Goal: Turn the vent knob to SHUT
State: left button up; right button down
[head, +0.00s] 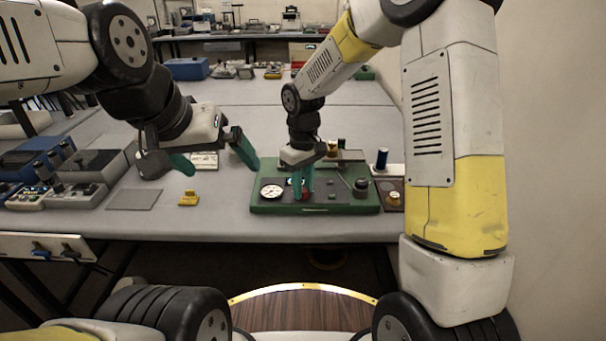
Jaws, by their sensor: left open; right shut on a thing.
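A green panel (262,207) lies on the bench and carries a white dial gauge (271,191), a dark round knob (361,184) and a small red knob (305,196). Labels on it are too small to read, so I cannot tell from markings which knob is the vent. My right gripper (302,190) points down over the panel, its teal fingers closed on the red knob, which they mostly hide. My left gripper (217,165) is open and empty above the bench, left of the panel, its teal fingers wide apart.
Grey instruments (70,180) fill the far left. The bench behind is mostly clear.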

jog(key=shift+n, duration=1.3)
jog(key=c, duration=1.2)
grip_release()
jog(key=shift+o, duration=0.2)
jog(key=shift+r, duration=0.15)
notch_tip(320, 180, up, 8)
jog(key=shift+f, duration=0.2)
